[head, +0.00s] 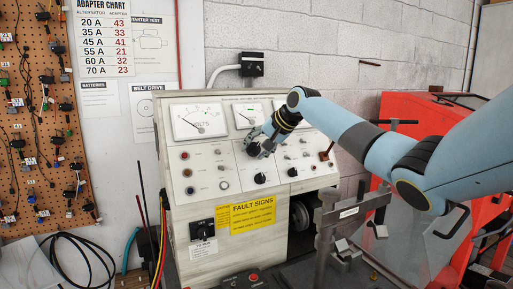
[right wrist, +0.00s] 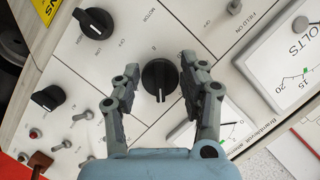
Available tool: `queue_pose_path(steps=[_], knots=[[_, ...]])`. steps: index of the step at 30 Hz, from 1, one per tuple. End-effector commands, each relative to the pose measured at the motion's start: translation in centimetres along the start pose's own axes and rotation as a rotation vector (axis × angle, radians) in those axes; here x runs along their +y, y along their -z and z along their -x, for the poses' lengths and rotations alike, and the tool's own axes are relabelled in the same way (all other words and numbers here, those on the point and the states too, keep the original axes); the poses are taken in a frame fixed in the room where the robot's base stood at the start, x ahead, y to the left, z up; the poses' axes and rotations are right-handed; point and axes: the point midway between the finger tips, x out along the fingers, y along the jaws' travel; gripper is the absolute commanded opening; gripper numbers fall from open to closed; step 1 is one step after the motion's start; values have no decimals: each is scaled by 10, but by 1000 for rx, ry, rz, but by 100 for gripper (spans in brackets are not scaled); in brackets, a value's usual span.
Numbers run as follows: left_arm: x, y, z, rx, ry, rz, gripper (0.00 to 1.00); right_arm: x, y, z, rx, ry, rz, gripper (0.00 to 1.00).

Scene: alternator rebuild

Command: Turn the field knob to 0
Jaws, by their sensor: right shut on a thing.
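The black field knob (right wrist: 158,76) sits on the sloped grey-white panel of the test bench. In the head view the knob (head: 253,150) is partly covered by my right gripper (head: 260,146). In the right wrist view my right gripper (right wrist: 156,72) has one finger on each side of the knob and is shut on it. A white line on the knob points to the bottom of that picture. My left gripper is in no view.
Below are two more black knobs, one left (head: 260,178) and one right (head: 292,172). A volts meter (head: 199,121) is at the panel's upper left. A red cabinet (head: 400,110) stands at right. A grey post fixture (head: 326,215) stands in front, under my right arm.

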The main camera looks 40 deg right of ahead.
Motion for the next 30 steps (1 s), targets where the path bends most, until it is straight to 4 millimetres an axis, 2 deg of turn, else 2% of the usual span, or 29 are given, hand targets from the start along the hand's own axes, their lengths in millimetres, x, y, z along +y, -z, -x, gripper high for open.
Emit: queue_pose_path(steps=[18,30], knots=[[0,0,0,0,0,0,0,2,0,0,0,-194,529,11],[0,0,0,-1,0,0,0,3,1,0,1,-269,732,11]])
